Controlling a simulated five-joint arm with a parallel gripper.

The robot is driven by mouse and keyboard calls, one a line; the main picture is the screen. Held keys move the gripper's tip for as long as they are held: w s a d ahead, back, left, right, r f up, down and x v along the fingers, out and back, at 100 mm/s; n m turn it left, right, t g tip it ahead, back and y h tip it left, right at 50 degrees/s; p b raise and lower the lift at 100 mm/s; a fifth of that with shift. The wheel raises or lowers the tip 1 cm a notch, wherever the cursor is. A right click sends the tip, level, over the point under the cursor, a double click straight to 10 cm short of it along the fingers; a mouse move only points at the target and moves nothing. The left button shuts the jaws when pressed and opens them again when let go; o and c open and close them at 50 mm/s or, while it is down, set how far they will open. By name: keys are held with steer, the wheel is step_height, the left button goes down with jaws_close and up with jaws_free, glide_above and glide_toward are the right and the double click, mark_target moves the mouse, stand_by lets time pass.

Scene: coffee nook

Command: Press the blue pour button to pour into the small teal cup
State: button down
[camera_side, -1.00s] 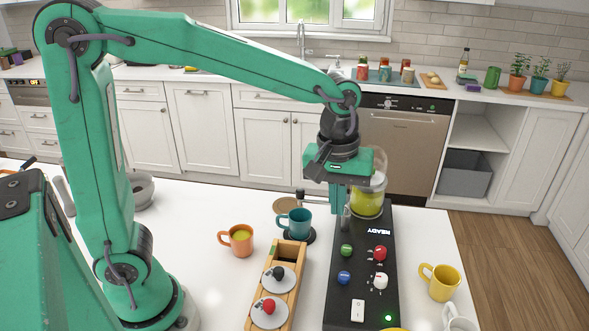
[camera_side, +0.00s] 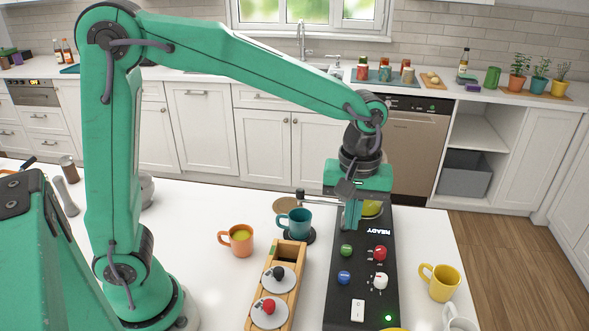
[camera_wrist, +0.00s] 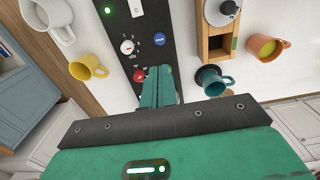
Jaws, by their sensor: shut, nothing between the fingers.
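The blue button (camera_side: 344,277) sits on the left side of the black machine panel (camera_side: 339,312). It also shows in the wrist view (camera_wrist: 159,39). The small teal cup (camera_side: 294,222) stands upright on a dark round base left of the machine; it shows in the wrist view too (camera_wrist: 212,80). I cannot see what is inside it. My gripper (camera_side: 351,224) is shut and empty, fingers pointing down over the panel beyond the green button (camera_side: 347,250). It is apart from the blue button. In the wrist view, the closed fingertips (camera_wrist: 158,70) appear beside the red knob.
The red knob (camera_side: 380,253), white dial (camera_side: 380,281) and white switch (camera_side: 357,310) share the panel, with a lit green light (camera_side: 388,318). An orange cup (camera_side: 237,240) and wooden box (camera_side: 266,283) stand left; a yellow cup (camera_side: 440,281) stands right.

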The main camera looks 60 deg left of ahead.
mark_target(344, 275)
step_height(344, 275, down, 14)
steer(key=shift+r, duration=0.25)
stand_by(0.4)
steer(key=shift+f, duration=0.1)
steer(key=shift+f, duration=0.85)
step_height(344, 275, up, 14)
steer(key=shift+r, duration=0.2)
stand_by(0.6)
stand_by(0.5)
